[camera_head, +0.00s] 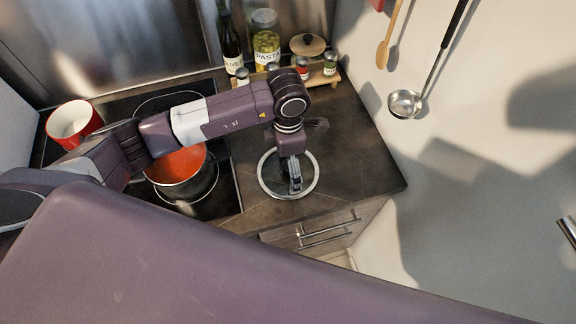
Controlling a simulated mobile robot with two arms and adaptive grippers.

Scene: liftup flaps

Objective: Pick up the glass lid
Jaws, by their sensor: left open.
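The glass lid (308,185) lies on the dark countertop, a round clear disc with a pale metal rim, to the right of the stove. My left gripper (295,187) is over the lid's middle, pointing down, with its arm reaching in from the left. It is open; its fingers and the lid's knob overlap in this view, and I cannot tell whether they touch. My right gripper is not in view.
A pot with red-orange contents (178,166) stands on the stove below my left arm. A bottle (230,45), a pasta jar (265,42) and a wooden spice rack (318,79) stand at the back. A ladle (405,103) hangs on the right wall.

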